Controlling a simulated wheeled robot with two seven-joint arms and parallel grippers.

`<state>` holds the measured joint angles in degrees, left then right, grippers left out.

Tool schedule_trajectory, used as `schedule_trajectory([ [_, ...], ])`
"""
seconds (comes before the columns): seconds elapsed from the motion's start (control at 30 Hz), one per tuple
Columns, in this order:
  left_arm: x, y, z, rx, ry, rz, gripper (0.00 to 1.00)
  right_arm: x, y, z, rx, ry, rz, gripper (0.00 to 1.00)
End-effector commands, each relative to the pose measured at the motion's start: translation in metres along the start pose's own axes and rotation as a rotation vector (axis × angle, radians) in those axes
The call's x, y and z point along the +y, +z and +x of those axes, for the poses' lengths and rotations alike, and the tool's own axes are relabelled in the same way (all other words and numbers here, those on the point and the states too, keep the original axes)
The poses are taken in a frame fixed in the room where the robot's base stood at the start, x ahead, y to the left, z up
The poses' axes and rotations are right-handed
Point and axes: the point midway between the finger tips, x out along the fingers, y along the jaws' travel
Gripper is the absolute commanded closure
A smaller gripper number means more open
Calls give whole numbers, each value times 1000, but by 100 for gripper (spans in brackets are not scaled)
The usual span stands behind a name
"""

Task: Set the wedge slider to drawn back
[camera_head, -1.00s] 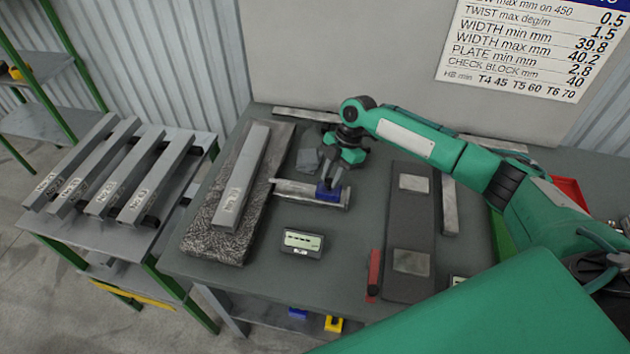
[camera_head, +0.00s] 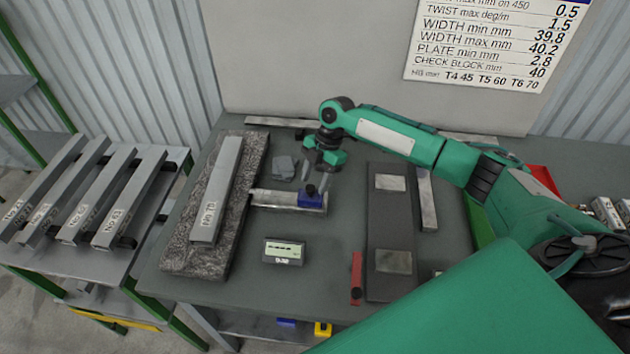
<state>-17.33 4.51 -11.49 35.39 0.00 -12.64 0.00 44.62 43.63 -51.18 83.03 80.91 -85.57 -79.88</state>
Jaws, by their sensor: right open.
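The wedge slider appears to be the small blue block with a dark knob (camera_head: 311,200). It sits near the right end of a grey metal bar (camera_head: 270,197) lying across the middle of the table. My right gripper (camera_head: 316,182) points down just above and behind the blue block. Its two grey fingers are apart, and nothing shows held between them. Whether a fingertip touches the knob cannot be told. My left gripper is not in view.
A stone plate (camera_head: 182,255) carries a long grey bar (camera_head: 215,190) to the left. A small display box (camera_head: 284,251) stands in front. A dark plate with two light pads (camera_head: 391,220) and a red bar (camera_head: 356,278) lie right. Several bars rest on a left-hand rack.

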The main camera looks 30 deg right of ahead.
Motion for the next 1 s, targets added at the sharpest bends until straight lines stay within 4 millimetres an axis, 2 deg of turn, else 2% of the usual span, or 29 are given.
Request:
schedule_trajectory([
  [0.17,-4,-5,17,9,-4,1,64,0,3,-32,-2,6,1,52],
  [0.3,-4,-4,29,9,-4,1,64,0,3,-66,-2,7,-1,52],
  [0.53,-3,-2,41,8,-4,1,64,-2,3,-110,-1,4,1,52],
  [0.7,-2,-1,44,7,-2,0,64,-3,2,-127,-1,3,1,52],
  [1.0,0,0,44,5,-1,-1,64,-3,2,-130,0,2,1,52],
])
